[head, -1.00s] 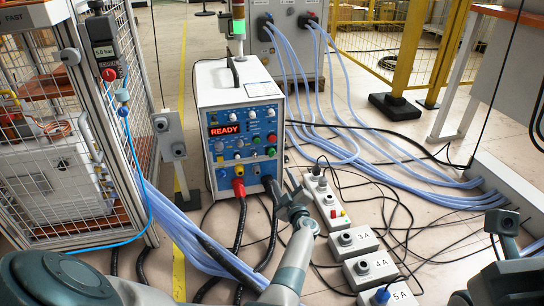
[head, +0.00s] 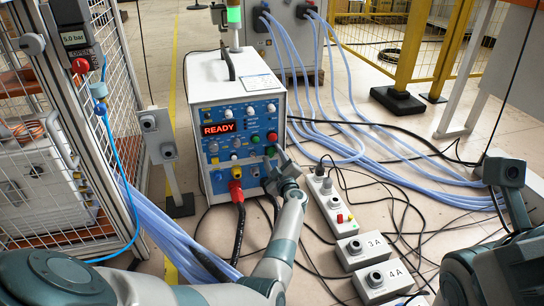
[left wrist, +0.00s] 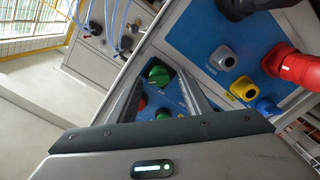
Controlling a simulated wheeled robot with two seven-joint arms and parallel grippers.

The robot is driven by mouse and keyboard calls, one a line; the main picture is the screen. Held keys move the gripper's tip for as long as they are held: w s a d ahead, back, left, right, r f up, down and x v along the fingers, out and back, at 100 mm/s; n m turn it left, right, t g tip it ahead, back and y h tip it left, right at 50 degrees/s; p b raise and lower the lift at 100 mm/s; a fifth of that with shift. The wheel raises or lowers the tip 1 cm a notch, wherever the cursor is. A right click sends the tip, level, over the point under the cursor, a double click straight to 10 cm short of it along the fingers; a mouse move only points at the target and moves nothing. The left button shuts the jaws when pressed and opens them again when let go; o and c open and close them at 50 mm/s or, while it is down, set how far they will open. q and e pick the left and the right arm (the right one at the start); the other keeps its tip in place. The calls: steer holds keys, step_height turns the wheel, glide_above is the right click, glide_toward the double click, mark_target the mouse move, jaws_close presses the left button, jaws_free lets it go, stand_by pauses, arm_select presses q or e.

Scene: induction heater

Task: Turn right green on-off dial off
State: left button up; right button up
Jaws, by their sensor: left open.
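The induction heater (head: 210,88) is a white box with a blue front panel and a red READY display. A green dial (head: 271,151) sits at the panel's right side. My left gripper (head: 279,162) is close in front of it, just below and right of it in the head view. In the left wrist view, the open fingers (left wrist: 160,80) frame a large green dial (left wrist: 159,75) without visible contact. Smaller green and red controls show between the fingers. I cannot tell the dial's setting. My right arm is at the right edge, its fingers out of view.
A red plug (head: 236,190) and black cables hang below the panel. A grey control strip (head: 328,204) and numbered boxes (head: 363,247) stand on the floor to the right. Blue hoses cross the floor. A mesh cage (head: 60,180) stands at left.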

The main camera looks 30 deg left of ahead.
arm_select(q)
steer(key=shift+w+a, duration=0.1)
steer(key=c, duration=0.9)
steer(key=shift+c, duration=0.8)
